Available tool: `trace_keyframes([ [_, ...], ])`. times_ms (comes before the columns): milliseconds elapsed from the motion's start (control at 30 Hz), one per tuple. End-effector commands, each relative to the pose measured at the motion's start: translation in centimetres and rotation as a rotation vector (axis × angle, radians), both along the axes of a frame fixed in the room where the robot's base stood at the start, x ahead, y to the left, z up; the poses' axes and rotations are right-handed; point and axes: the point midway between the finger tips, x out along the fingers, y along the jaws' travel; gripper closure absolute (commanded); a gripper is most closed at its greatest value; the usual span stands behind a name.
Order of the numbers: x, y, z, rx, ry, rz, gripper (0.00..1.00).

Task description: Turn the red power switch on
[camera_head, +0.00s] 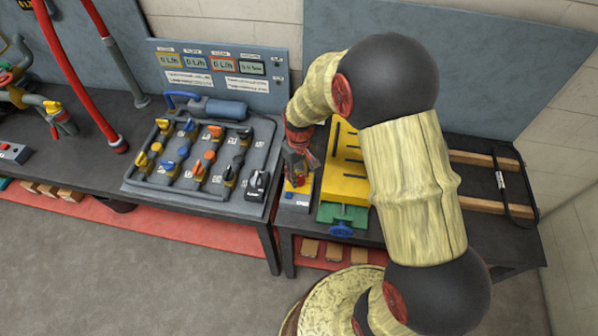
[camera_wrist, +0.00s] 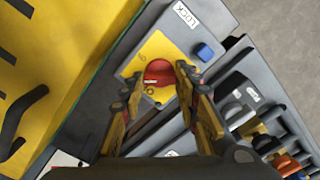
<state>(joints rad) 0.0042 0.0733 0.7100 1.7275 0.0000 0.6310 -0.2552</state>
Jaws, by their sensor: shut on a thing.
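The red power switch (camera_wrist: 158,72) is a round red knob on a yellow plate (camera_wrist: 156,48) of a grey box (camera_wrist: 178,28). My gripper (camera_wrist: 159,76) has its two fingers on either side of the knob, shut on it. In the head view my gripper (camera_head: 297,180) points down at the box (camera_head: 296,203), and the knob is mostly hidden there. I cannot tell which way the knob is turned. A "LOCK" label and a blue button (camera_wrist: 206,51) are on the same box.
A yellow slotted plate with a green and blue clamp (camera_head: 341,214) stands close right of the box. Left is a grey panel (camera_head: 250,205) with several coloured valves. My arm covers part of the right table. Wooden bars (camera_head: 480,204) lie farther right.

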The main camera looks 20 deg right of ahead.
Motion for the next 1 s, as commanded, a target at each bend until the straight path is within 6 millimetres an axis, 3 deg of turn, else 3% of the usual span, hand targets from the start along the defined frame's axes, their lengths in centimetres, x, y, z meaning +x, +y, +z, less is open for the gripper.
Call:
trace_keyframes([
  [600,0.05,-0.01,0.13,0.0,-0.001,-0.556,0.94],
  [1000,0.04,-0.01,0.05,0.0,-0.001,-0.754,0.94],
])
